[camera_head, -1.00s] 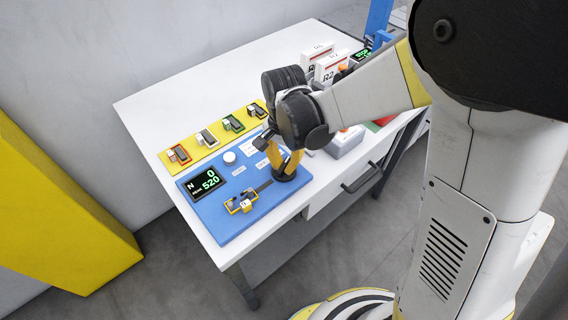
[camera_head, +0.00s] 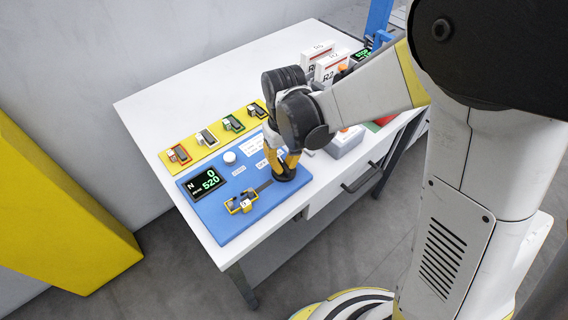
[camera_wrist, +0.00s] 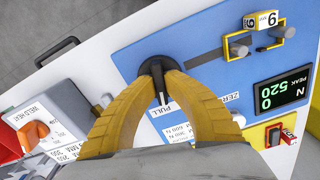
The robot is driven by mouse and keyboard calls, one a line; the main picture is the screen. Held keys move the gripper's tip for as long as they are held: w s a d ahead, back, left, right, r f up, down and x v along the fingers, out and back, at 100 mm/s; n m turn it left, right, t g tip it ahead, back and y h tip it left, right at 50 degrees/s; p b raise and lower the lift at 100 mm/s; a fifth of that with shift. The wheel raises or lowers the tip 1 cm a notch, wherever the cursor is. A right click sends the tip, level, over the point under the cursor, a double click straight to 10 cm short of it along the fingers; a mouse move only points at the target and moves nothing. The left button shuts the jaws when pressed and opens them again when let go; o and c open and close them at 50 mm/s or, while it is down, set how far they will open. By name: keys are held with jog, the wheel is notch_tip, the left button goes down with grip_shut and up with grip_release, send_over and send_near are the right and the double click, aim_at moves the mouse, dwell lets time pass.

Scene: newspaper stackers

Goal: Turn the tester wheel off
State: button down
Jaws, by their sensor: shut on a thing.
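The tester wheel (camera_head: 284,175) is a black round knob at the right end of the blue tester panel (camera_head: 226,222). In the wrist view the wheel (camera_wrist: 152,66) shows between my yellow fingers, which hide part of it. My gripper (camera_wrist: 160,78) is shut on the wheel, pointing down onto it; it also shows in the head view (camera_head: 284,164). A slot runs from the wheel to a small yellow clamp fixture (camera_head: 241,201). The panel's display (camera_head: 205,184) reads 0 N and peak 520, and also shows in the wrist view (camera_wrist: 283,91).
A yellow strip (camera_head: 206,138) with several small clamped samples lies behind the panel. A white round button (camera_head: 230,157) marked ZERO is on the panel. A grey box with an orange knob (camera_wrist: 31,133) stands beside the panel.

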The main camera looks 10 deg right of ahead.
jog(key=n, duration=0.4)
jog(key=shift+n, duration=0.3)
jog(key=n, duration=1)
jog(key=shift+n, duration=3)
jog(key=c, duration=1.5)
grip_release()
jog(key=shift+o, duration=0.2)
jog(key=shift+r, duration=0.1)
